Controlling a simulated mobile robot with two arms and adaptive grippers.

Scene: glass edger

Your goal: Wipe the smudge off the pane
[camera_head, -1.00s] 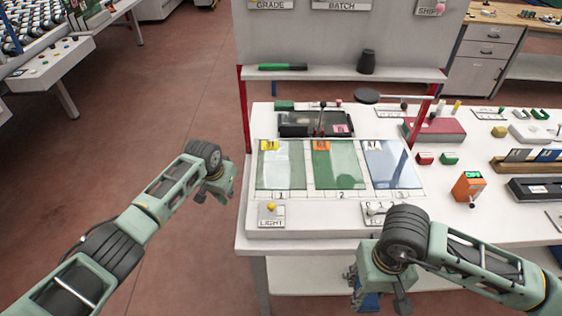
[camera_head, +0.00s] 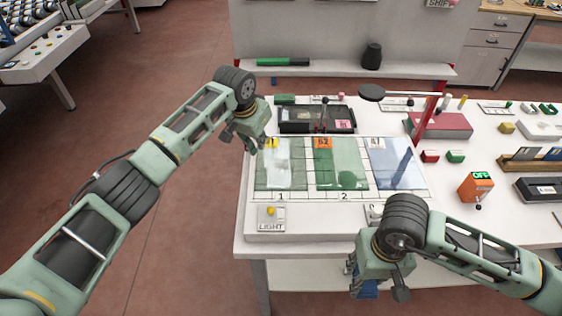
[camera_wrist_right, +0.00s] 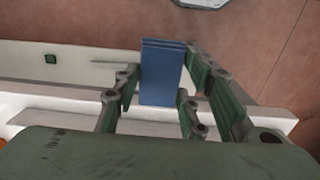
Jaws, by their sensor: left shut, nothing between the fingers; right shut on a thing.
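Three panes lie side by side on a white gridded board: a pale green pane (camera_head: 281,168) with a whitish patch at 1, a green pane (camera_head: 331,158) with a darker round spot at 2, and a blue pane (camera_head: 391,170) with a darker streak. I cannot tell which mark is the smudge. My left gripper (camera_head: 252,145) is shut and empty, by the upper left corner of the first pane. My right gripper (camera_head: 368,284) is shut on a folded blue cloth (camera_wrist_right: 161,75), in front of the table's front edge. The cloth shows partly in the head view (camera_head: 367,291).
A LIGHT switch box (camera_head: 271,218) stands at the board's front left. A dark tray (camera_head: 316,120) lies behind the panes; a round black disc (camera_head: 371,92) on an arm overhangs behind. A shelf (camera_head: 340,73) runs across the back.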

